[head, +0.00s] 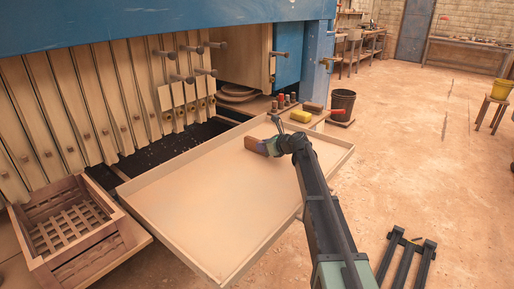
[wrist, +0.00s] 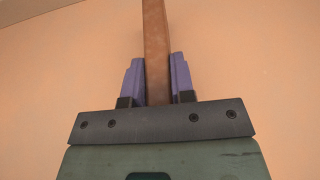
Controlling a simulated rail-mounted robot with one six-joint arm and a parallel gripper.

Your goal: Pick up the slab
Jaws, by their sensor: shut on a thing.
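The slab (head: 253,145) is a thin brown piece at the end of my arm, over the far part of a large shallow tray (head: 196,204). In the wrist view the slab (wrist: 156,45) stands edge-on between the two purple fingers and runs up out of the picture. My gripper (head: 268,147) is shut on it; the fingers also show in the wrist view (wrist: 157,78), one on each side of the slab. The slab's near end is hidden by the gripper body. I cannot tell whether the slab touches the tray floor.
A wooden crate with a lattice floor (head: 70,225) stands left of the tray. The blue-topped press with its row of plates (head: 95,95) is behind. A yellow block (head: 300,116), small cylinders and a black bucket (head: 342,104) are beyond the tray. Open floor lies to the right.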

